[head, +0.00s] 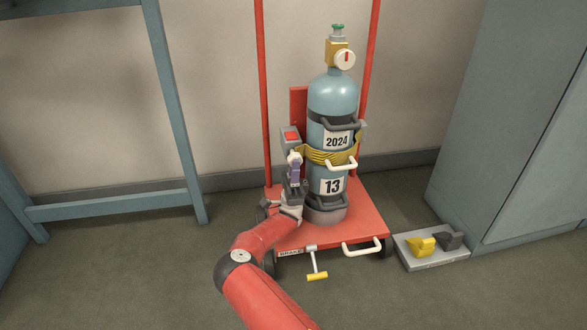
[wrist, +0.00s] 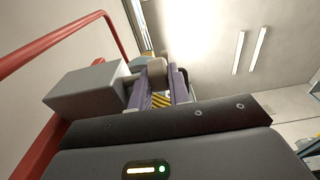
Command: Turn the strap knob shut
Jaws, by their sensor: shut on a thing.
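The strap knob (head: 295,157) is a pale grey knob on the grey box with a red top (head: 290,137), left of the cylinder. My gripper (head: 294,168) reaches up to it from below, with its purple fingers closed on it. In the wrist view the knob (wrist: 157,70) shows between the fingertips of my gripper (wrist: 160,80), with the grey box (wrist: 88,88) to its left. A yellow strap (head: 318,156) runs around the blue-grey cylinder (head: 332,97), which stands upright on the red cart (head: 360,215). The fingers partly hide the knob, and its turn angle is unclear.
White handles stick out at the strap and the cart's front (head: 362,247). A brake lever with a yellow grip (head: 316,275) is at the cart's front. A grey pad with yellow and dark wedges (head: 432,260) lies by the cabinet (head: 500,120). A blue frame (head: 175,110) stands left.

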